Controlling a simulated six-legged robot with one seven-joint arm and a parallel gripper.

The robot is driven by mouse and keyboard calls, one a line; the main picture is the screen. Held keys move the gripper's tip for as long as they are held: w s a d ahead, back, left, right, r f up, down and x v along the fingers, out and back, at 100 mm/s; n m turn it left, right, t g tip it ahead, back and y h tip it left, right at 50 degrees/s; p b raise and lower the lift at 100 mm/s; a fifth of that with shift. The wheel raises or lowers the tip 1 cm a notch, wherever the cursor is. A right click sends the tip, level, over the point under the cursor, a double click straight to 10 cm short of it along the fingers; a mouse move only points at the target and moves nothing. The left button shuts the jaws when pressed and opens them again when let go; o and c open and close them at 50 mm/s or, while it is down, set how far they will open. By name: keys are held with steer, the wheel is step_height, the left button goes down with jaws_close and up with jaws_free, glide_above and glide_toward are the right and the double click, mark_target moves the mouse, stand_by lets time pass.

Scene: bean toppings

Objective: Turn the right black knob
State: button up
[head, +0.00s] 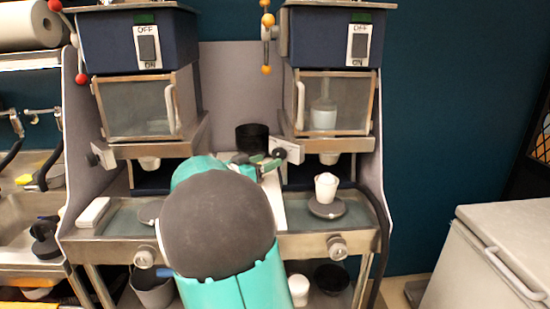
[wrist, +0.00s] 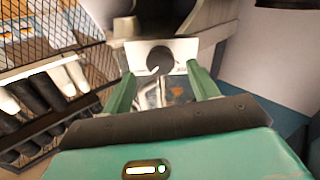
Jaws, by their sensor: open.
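The right black knob (head: 278,153) sits on a pale plate at the left side of the right machine, below its glass-fronted box. In the wrist view the black knob (wrist: 159,59) is round, on a white plate, and shows between and beyond my two green fingers. My gripper (head: 257,161) is close to the knob in the head view, partly hidden behind my own arm. In the wrist view my gripper (wrist: 162,88) is open, its fingers apart and nothing held. Whether a finger touches the plate I cannot tell.
The left machine has a similar dark knob (head: 92,159). A white cup (head: 326,186) stands on a round dark stand (head: 326,208) at the right. Stacked black bowls (head: 252,138) stand behind my gripper. A white chest (head: 500,250) is at the far right.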

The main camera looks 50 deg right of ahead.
mark_target(276, 157)
steer(key=d, duration=0.4)
steer(key=shift+s+d, duration=0.25)
steer(key=shift+d, duration=0.15)
steer(key=c, duration=0.9)
steer(key=shift+c, duration=0.2)
